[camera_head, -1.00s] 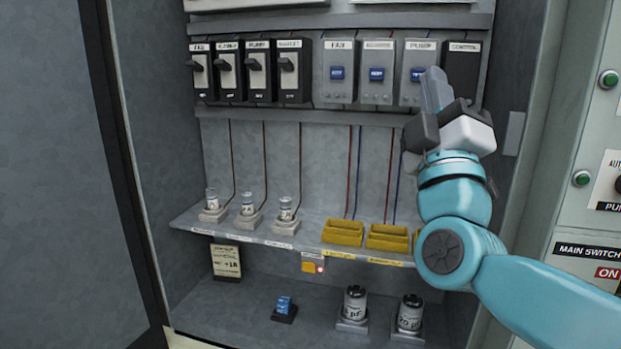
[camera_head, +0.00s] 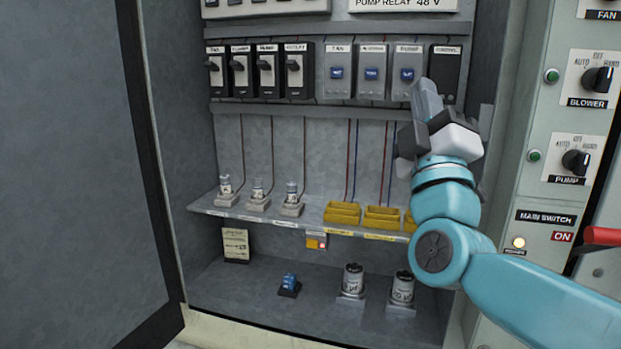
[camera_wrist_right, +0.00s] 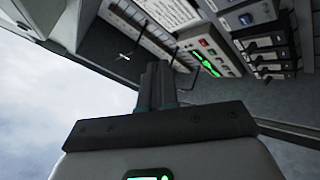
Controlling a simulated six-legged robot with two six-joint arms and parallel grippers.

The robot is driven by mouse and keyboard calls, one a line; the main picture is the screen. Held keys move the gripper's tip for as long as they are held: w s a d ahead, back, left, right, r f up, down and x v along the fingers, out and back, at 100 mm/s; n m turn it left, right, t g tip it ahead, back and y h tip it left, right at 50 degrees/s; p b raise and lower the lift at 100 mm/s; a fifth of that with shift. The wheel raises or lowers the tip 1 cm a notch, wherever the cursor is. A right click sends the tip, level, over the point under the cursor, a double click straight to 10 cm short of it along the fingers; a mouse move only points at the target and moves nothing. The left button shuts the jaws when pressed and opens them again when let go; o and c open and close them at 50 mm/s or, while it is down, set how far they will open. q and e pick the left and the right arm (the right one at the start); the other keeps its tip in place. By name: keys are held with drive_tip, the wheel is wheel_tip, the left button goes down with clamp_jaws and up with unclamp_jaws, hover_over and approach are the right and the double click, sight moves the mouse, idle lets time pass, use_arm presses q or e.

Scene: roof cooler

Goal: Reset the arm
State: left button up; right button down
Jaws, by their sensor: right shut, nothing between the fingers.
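My right arm (camera_head: 445,205) comes in from the lower right in the head view, bent upward at a teal joint. My right gripper (camera_head: 427,98) points up in front of the relay row, overlapping the relay at the right. Its fingers are together with nothing between them. In the right wrist view the closed fingers (camera_wrist_right: 158,85) stand in the middle, also empty. My left gripper is not in view.
Black breakers (camera_head: 267,70) and grey relays (camera_head: 372,72) line the cabinet back. Below are a shelf (camera_head: 205,206) with fuses and yellow sockets (camera_head: 342,213), a blue part (camera_head: 289,282) and two capacitors (camera_head: 353,280). A switch panel (camera_head: 535,110) stands right; a dark door (camera_head: 75,170) left.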

drive_tip(key=w+a+f+g+y, duration=0.1)
drive_tip(key=w+f+g, duration=0.2)
drive_tip(key=f, duration=0.7)
drive_tip(key=w+a+f+m+g+y, duration=0.1)
drive_tip(key=w+f+g+y, duration=0.15)
drive_tip(key=f, duration=0.65)
drive_tip(key=w+a+f+g+y, duration=0.15)
drive_tip(key=w+f, duration=0.25)
drive_tip(key=f, duration=0.6)
drive_tip(key=s+f+m+g, duration=0.3)
drive_tip(key=f+g, duration=0.3)
drive_tip(key=f, duration=1.5)
drive_tip(key=s+d+f+m+g, duration=0.1)
drive_tip(key=s+f+m+g, duration=0.15)
drive_tip(key=s+f, duration=0.5)
drive_tip(key=s+f+m+g, duration=0.2)
drive_tip(key=s+f+g, duration=0.2)
drive_tip(key=f, duration=0.6)
drive_tip(key=s+f+m+g, duration=0.2)
drive_tip(key=s+f, duration=0.3)
drive_tip(key=s, duration=0.5)
drive_tip(key=s+f+m+g, duration=0.3)
drive_tip(key=s+f+g, duration=0.1)
drive_tip(key=s, duration=0.7)
drive_tip(key=shift+s+a+f+g, duration=0.15)
drive_tip(key=shift+a+f+g, duration=0.15)
drive_tip(key=shift+f, duration=0.3)
